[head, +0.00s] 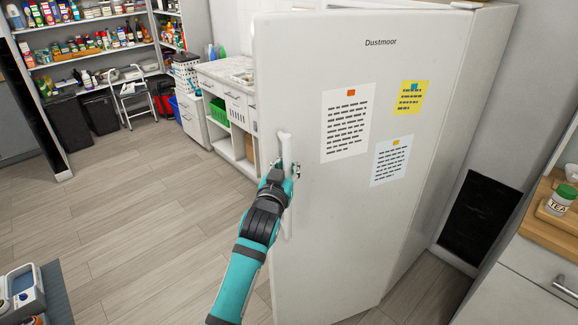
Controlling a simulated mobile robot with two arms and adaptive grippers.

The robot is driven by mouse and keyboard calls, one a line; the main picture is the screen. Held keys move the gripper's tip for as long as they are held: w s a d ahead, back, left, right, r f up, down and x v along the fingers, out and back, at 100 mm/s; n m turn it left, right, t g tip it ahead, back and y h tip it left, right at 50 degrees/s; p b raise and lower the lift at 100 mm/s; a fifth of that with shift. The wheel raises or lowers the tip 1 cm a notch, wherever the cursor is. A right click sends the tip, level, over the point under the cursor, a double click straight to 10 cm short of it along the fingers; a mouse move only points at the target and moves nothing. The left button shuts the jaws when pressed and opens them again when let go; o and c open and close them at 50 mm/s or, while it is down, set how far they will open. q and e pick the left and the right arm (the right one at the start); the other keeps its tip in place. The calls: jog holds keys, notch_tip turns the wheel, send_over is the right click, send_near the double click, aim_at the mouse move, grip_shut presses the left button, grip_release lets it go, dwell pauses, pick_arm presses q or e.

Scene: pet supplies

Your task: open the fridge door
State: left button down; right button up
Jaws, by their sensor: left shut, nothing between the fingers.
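The white fridge door (330,225) stands upright in the middle of the head view, with the name "Dustmoor" near its top. Its vertical white handle (285,145) is at the door's left edge. My left gripper (281,169) is at the handle, reaching up from below on the teal arm. Its fingers are shut with nothing held between them, and they overlap the handle in the picture. Whether they touch it cannot be told. The gripper hides part of the handle. My right gripper is not in view.
Papers (346,123) are stuck on the door. Left of the fridge are a white counter (228,82), a step stool (133,95) and stocked shelves (84,52). A wooden board (550,216) with a tea jar (561,199) is at right. The floor (140,210) left of the door is clear.

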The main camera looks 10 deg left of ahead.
pick_arm(q)
jog(key=c, duration=1.2)
grip_release()
jog(key=shift+s+a+r, duration=0.1)
jog(key=shift+s+a, duration=0.15)
jog(key=shift+a, duration=0.45)
jog(key=shift+o, duration=0.2)
jog(key=shift+d, duration=0.1)
jog(key=s+a, duration=0.1)
jog(key=s, duration=1.1)
jog(key=shift+a, duration=0.4)
jog(key=shift+w, duration=0.1)
